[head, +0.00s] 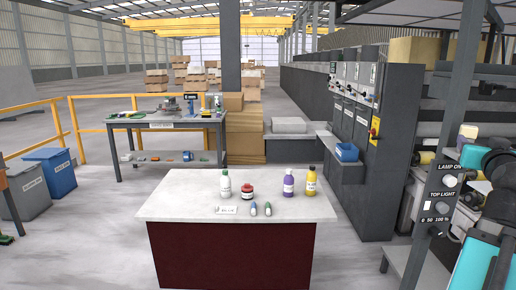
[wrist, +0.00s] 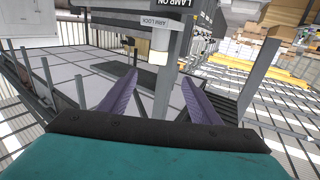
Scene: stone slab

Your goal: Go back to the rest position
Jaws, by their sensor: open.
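My gripper (wrist: 158,85) shows in the wrist view as two purple-grey fingers, spread wide apart with nothing between them. It faces a grey post and a dark machine frame, away from the slab. In the head view a teal part of my arm fills the lower right, and the fingers are not seen there. The stone slab (head: 180,205) lies on a dark red base in the middle of the head view.
Two small capsule-like items (head: 260,209) and a white label (head: 226,210) lie at the slab's front. A grey post with a lamp control panel (head: 442,205) stands close to my arm. A workbench (head: 165,122) and blue bin (head: 50,172) are at left. Floor beside the slab is clear.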

